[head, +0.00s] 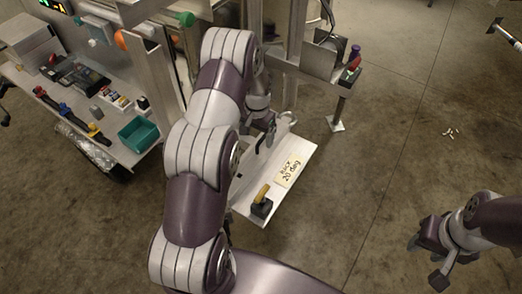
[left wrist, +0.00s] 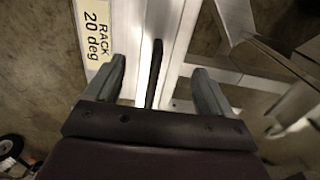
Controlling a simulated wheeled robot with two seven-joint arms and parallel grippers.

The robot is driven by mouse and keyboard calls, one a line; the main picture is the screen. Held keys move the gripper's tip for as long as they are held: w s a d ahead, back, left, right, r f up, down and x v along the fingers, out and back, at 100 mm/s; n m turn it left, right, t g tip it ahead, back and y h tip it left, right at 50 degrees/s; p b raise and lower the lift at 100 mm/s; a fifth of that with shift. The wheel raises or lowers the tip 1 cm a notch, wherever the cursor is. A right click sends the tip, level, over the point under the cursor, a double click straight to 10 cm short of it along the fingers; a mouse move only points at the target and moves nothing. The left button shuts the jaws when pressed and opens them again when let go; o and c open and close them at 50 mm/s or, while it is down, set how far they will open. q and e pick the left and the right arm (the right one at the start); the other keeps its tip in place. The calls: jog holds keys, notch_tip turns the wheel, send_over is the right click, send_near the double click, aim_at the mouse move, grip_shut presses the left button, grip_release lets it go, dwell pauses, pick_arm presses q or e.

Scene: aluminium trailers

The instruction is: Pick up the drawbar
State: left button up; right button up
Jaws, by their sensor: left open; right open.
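A thin dark bar (left wrist: 154,75), which may be the drawbar, stands out against a pale metal rack (left wrist: 122,28) in the left wrist view. My left gripper (left wrist: 158,72) is open, with one finger on each side of the bar and a gap to both. I cannot tell how deep the bar lies between them. In the head view my left gripper (head: 258,128) is above the rack plate (head: 272,204), partly hidden by my arm. My right gripper (head: 424,260) is open and empty over bare floor at the lower right.
The rack plate carries a "RACK 20 deg" label (head: 290,172) and a yellow-handled black block (head: 262,206). A metal workbench (head: 75,118) with tools and a green bin (head: 138,134) stands left. A metal post and bracket (head: 318,62) rise behind. Floor right is mostly clear.

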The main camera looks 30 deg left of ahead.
aim_at(260, 149)
pick_arm(q)
jog(key=f, duration=0.7)
jog(key=shift+w+d+f, duration=0.25)
jog(key=shift+w+f, duration=0.05)
jog(key=shift+w, duration=0.05)
jog(key=shift+s, duration=0.1)
grip_shut()
jog(key=shift+r, duration=0.15)
